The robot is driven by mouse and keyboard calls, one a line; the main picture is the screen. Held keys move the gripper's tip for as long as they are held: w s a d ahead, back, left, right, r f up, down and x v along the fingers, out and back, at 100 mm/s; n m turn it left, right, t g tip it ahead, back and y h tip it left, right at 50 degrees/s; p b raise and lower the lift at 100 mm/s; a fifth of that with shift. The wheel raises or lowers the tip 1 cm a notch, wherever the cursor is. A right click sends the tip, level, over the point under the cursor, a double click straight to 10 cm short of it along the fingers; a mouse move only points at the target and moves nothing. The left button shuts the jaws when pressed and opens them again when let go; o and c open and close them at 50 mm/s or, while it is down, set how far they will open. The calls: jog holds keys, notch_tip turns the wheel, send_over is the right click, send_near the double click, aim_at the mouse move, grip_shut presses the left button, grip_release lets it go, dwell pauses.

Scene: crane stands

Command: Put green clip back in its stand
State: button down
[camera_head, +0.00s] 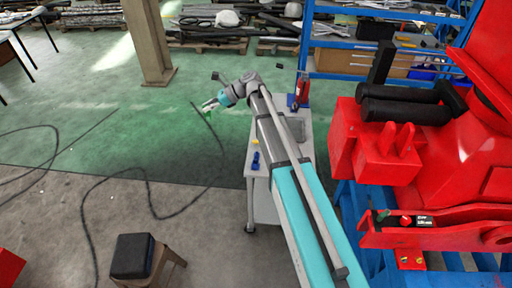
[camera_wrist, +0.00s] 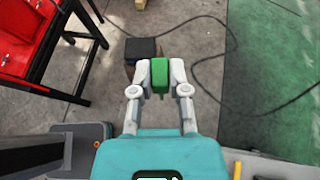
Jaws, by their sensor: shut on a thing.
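The green clip (camera_wrist: 159,75) is between the fingertips of my gripper (camera_wrist: 159,82) in the wrist view. The fingers are shut on its two sides. In the head view my gripper (camera_head: 211,103) is off the left side of the white cart (camera_head: 249,202), over the green floor. The clip is too small there to make out well. I cannot tell for sure which thing is the clip's stand.
A blue piece (camera_head: 256,161) and a yellow piece (camera_head: 256,142) are on the cart's left side. A red bottle-like thing (camera_head: 302,88) stands at its far end. A large red machine (camera_head: 440,150) is at the right. A black-topped stool (camera_head: 132,256) stands lower left. Cables lie on the floor.

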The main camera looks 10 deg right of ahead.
notch_tip(320, 180, down, 19)
jog(key=b, duration=1.8)
jog(key=shift+s+r, duration=0.1)
jog(key=shift+s, duration=0.15)
